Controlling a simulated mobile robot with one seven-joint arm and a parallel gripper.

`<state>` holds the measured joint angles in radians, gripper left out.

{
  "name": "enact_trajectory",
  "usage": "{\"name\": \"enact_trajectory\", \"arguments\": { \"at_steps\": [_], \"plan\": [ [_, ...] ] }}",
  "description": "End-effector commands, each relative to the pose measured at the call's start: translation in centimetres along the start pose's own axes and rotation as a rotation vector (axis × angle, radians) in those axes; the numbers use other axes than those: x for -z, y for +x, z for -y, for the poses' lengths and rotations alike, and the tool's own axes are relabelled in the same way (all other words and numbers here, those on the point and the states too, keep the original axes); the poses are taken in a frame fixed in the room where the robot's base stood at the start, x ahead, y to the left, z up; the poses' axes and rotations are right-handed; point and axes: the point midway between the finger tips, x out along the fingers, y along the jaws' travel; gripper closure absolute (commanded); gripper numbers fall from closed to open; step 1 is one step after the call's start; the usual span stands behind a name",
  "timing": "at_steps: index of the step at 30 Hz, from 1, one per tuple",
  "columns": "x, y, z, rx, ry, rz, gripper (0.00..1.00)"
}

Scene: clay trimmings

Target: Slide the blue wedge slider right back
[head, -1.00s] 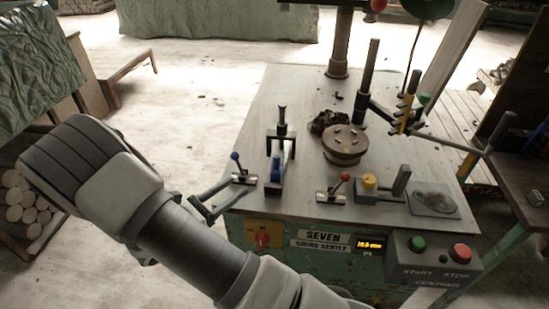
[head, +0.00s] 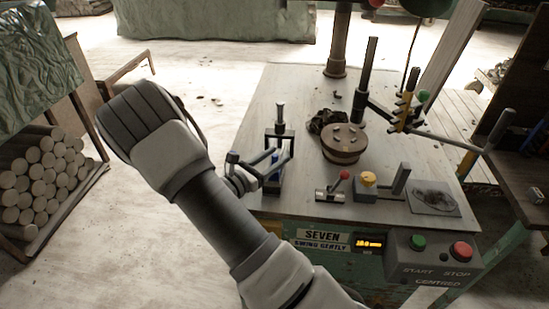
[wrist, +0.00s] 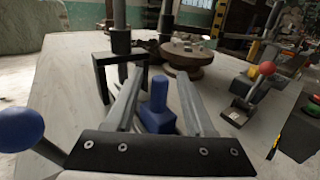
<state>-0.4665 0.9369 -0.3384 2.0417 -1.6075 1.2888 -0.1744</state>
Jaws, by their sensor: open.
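The blue wedge slider (wrist: 157,108) stands on the grey table top, with a raised block on its sloped base. In the wrist view it lies between the two fingers of my open gripper (wrist: 161,75), with a visible gap to the right finger; contact on the left is unclear. In the head view my gripper (head: 281,153) reaches over the slider (head: 274,170), which is partly hidden by the fingers. A black bracket (wrist: 98,70) with an upright post stands just behind the slider, and it also shows in the head view (head: 280,132).
A blue-ball lever (wrist: 20,128) is close at the left of my gripper. A red-ball lever (head: 344,175), a yellow knob (head: 368,179) and a brown round wheel (head: 342,146) stand to the right. Green START (head: 417,242) and red STOP (head: 461,250) buttons are on the front panel.

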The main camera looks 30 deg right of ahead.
Motion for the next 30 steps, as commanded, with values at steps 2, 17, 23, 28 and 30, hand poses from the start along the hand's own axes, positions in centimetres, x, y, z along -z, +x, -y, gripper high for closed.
{"name": "enact_trajectory", "arguments": {
  "at_steps": [2, 17, 23, 28, 30],
  "plan": [
    [0.00, 0.04, -0.01, 0.000, 0.000, 0.000, 0.46],
    [-0.01, -0.02, -0.01, 0.000, 0.000, 0.000, 1.00],
    [0.00, -0.03, -0.02, 0.000, 0.000, 0.000, 1.00],
    [0.00, -0.04, -0.02, 0.000, 0.000, 0.000, 1.00],
    [0.00, -0.04, -0.02, 0.000, 0.000, 0.000, 1.00]
  ]
}}
